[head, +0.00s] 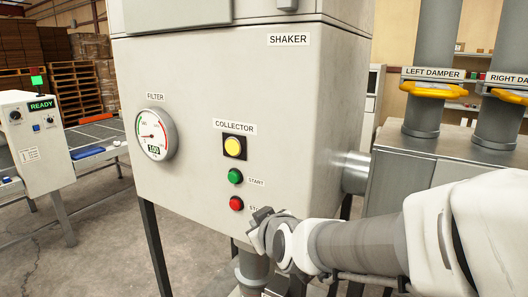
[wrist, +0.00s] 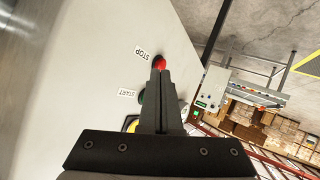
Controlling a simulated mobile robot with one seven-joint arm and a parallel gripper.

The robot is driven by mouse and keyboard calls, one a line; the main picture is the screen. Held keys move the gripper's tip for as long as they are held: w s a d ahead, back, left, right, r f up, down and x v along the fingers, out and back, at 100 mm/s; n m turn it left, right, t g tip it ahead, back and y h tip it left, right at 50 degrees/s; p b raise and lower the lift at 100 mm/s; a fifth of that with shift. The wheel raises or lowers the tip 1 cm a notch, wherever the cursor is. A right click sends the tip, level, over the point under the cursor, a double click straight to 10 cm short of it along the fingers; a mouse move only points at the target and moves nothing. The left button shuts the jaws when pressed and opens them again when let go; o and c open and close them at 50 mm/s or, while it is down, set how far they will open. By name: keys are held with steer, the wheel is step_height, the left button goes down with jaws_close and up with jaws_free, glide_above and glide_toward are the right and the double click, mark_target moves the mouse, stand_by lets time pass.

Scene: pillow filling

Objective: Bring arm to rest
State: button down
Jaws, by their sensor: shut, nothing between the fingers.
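My arm reaches in from the right in the head view, and my gripper (head: 262,214) is in front of the collector panel, just right of and below the red stop button (head: 236,203). It covers part of the stop label. In the wrist view my gripper's fingers (wrist: 160,74) are shut together and empty, with the red button (wrist: 159,62) showing just beyond their tips. I cannot tell how far the tips are from the panel. The green start button (head: 235,176) is above the red one, and the yellow collector light (head: 234,147) is above that.
The shaker cabinet (head: 205,70) with a round filter gauge (head: 155,134) fills the middle. Ducts with yellow damper handles (head: 432,90) stand at the right. A control box with a green ready display (head: 42,104) stands at the left by a conveyor. Floor shows at the lower left.

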steer(key=s+d+r+m+g+h+p, duration=0.1)
steer(key=s+d+m+g+h+p, duration=0.1)
steer(key=s+d, duration=0.5)
steer(key=s+d+r+m+g+h+p, duration=0.1)
steer(key=s+d+m+g, duration=0.3)
steer(key=s+d, duration=0.4)
steer(key=s+r+m+p, duration=0.1)
steer(key=s, duration=0.5)
steer(key=shift+s+d+r+m+h, duration=0.2)
steer(key=shift+s+r+m+h, duration=0.1)
steer(key=shift+h, duration=0.1)
